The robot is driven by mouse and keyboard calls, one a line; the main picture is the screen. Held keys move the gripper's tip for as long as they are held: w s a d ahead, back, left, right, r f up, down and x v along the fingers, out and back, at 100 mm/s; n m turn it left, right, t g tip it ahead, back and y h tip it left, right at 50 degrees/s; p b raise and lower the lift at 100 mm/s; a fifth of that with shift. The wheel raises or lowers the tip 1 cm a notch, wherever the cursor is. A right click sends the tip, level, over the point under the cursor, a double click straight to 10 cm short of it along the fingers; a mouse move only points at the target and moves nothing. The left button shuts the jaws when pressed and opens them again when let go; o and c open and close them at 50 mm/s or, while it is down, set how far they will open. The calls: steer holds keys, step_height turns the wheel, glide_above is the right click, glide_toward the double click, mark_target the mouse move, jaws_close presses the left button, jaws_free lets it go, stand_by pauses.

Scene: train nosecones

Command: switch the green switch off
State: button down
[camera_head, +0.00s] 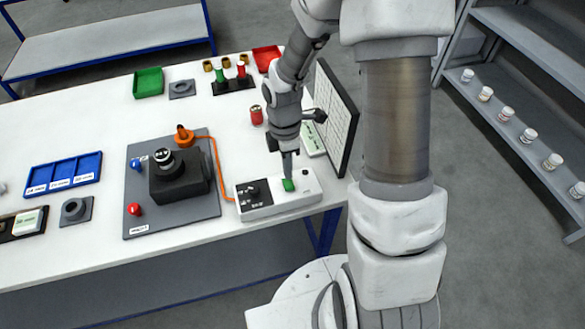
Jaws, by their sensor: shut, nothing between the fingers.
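The green switch (288,185) sits on top of a white box (262,212) near the table's front right edge. The box also has a black panel with a knob on its left part. My gripper (288,176) is shut and points down at the green switch, with its tips right at or just above it. I cannot tell whether the tips touch the switch. The switch's position, on or off, is too small to tell.
An orange cable (216,168) runs from the box to an orange plug on a grey board (140,212). A black-framed panel (338,118) stands just right of my gripper. A red cylinder (256,115) stands behind. Blue trays (63,173) lie left.

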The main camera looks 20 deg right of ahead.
step_height(320, 180, up, 11)
steer(key=w, duration=0.1)
steer(key=shift+w+r, duration=0.15)
steer(key=shift+w, duration=0.1)
stand_by(0.3)
steer(key=s+d+r+m+t, duration=0.1)
steer(key=s+r+m+t, duration=0.5)
steer(key=s+r+m, duration=0.9)
step_height(320, 180, up, 2)
steer(key=m, duration=0.3)
steer(key=shift+s+d+t, duration=0.25)
steer(key=shift+t, duration=0.05)
